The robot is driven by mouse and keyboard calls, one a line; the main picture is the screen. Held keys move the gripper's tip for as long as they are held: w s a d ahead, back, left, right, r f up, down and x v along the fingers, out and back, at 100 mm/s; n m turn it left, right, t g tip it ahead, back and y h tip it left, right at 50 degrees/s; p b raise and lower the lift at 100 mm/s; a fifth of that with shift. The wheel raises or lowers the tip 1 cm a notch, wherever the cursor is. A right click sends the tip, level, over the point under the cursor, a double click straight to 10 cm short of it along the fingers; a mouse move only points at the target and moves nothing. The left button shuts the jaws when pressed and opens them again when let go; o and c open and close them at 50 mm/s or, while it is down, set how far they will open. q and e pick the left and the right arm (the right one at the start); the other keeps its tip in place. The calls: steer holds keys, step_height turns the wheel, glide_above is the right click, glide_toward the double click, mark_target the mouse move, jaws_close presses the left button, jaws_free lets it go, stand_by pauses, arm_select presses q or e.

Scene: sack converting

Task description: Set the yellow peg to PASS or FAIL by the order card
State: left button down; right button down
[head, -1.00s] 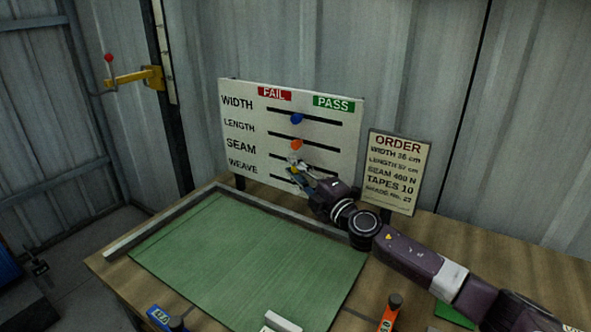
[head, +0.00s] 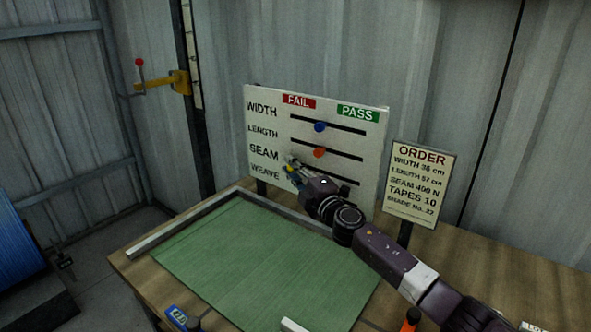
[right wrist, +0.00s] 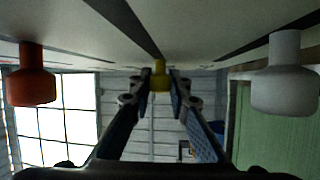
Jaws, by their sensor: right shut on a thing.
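The test board (head: 360,165) stands at the back of the bench, with a red FAIL label (head: 299,101) at left and a green PASS label (head: 357,113) at right. My right gripper (head: 290,172) is at the left, FAIL-side part of the SEAM slot. In the right wrist view its fingers are shut on the yellow peg (right wrist: 160,76); the head view mostly hides this peg. The order card (head: 418,190) stands right of the board; it reads SEAM 400 N and TAPES 10, other figures being less clear. My left gripper is out of view.
The blue peg (head: 320,126) and orange peg (head: 319,152) sit mid-slot above. A white peg (right wrist: 284,75) is beside the gripper in the wrist view. A green mat (head: 255,265) lies in front. A yellow bracket with a red knob (head: 139,62) is at left.

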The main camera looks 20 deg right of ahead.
steer(key=c, duration=2.1)
jaws_free()
steer(key=o, duration=0.3)
steer(key=shift+w+a+f, duration=0.1)
steer(key=shift+w, duration=0.1)
steer(key=shift+s, duration=0.15)
steer(key=s+d+f, duration=0.1)
steer(key=s, duration=1)
steer(key=shift+s+d+f, duration=0.2)
steer(key=shift+s+d, duration=0.1)
steer(key=shift+f, duration=0.1)
